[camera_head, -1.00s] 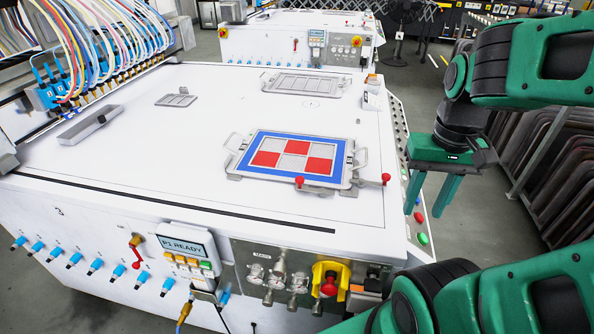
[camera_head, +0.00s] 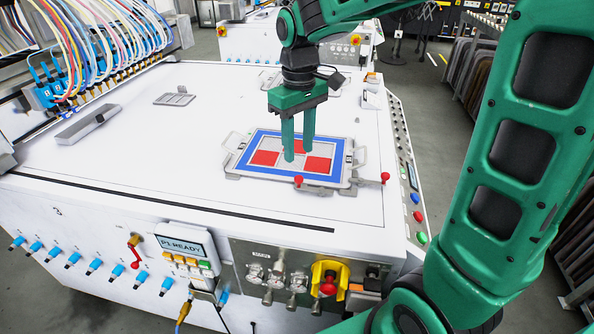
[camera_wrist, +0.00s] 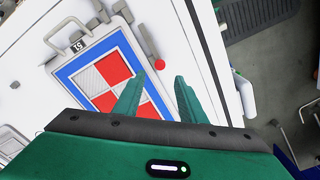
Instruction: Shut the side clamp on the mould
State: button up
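The mould (camera_head: 247,154) is a flat framed plate with a blue border, red and grey squares and wire handles at its sides. It lies on the white table, and part of it shows in the wrist view (camera_wrist: 85,65). One clamp with a red knob (camera_head: 385,178) is at its right front corner. Another red knob (camera_head: 299,181) is at its front edge. One red knob shows beside the plate in the wrist view (camera_wrist: 159,64); I cannot tell which. My gripper (camera_head: 298,157) is open and empty, pointing down above the mould, its fingers hiding part of the squares.
The white table (camera_head: 130,150) has a grey bar (camera_head: 88,125) and a small grey plate (camera_head: 174,98) at left. Another plate lies behind my gripper. Coloured hoses (camera_head: 95,40) rise at the back left. Control buttons (camera_head: 418,216) line the right edge.

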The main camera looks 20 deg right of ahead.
aim_at(299, 177)
notch_tip(299, 177, down, 8)
jog(key=shift+r, duration=0.1)
dwell(0.4)
grip_shut()
